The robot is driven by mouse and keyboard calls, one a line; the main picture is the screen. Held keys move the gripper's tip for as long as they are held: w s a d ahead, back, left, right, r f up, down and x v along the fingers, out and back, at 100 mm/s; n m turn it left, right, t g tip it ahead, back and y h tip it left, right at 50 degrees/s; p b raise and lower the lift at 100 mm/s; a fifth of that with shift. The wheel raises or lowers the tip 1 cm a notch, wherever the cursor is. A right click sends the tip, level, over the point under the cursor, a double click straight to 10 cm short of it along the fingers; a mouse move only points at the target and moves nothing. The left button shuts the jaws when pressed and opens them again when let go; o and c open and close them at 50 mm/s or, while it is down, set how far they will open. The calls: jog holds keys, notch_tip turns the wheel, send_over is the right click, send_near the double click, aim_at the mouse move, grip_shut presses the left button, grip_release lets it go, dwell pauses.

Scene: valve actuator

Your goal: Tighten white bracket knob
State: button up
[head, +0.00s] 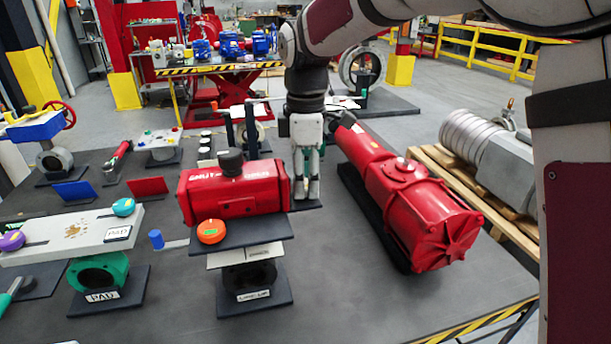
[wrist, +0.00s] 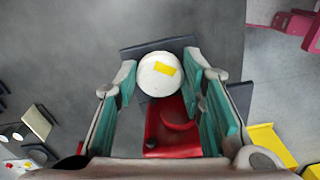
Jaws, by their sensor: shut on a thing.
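A white round knob (wrist: 158,75) with a yellow mark on its top sits between my fingertips in the wrist view. My gripper (wrist: 164,84) points down, with its teal-padded fingers on either side of the knob, shut on it. A red part (wrist: 172,130) lies just below the knob in that view. In the head view my gripper (head: 306,192) reaches down behind the red actuator box (head: 235,192). The white knob cannot be made out there.
A long red actuator (head: 420,205) lies close to the right of my gripper. The red box has a black knob (head: 231,161) on top and an orange knob (head: 211,231) in front. A grey plate (head: 70,238) with coloured knobs stands at left. Bare tabletop (head: 330,290) shows in front.

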aim_at(306, 183)
dwell(0.3)
jog(key=o, duration=1.1)
jog(key=shift+o, duration=0.2)
jog(key=shift+r, duration=0.1)
notch_tip(306, 183, up, 12)
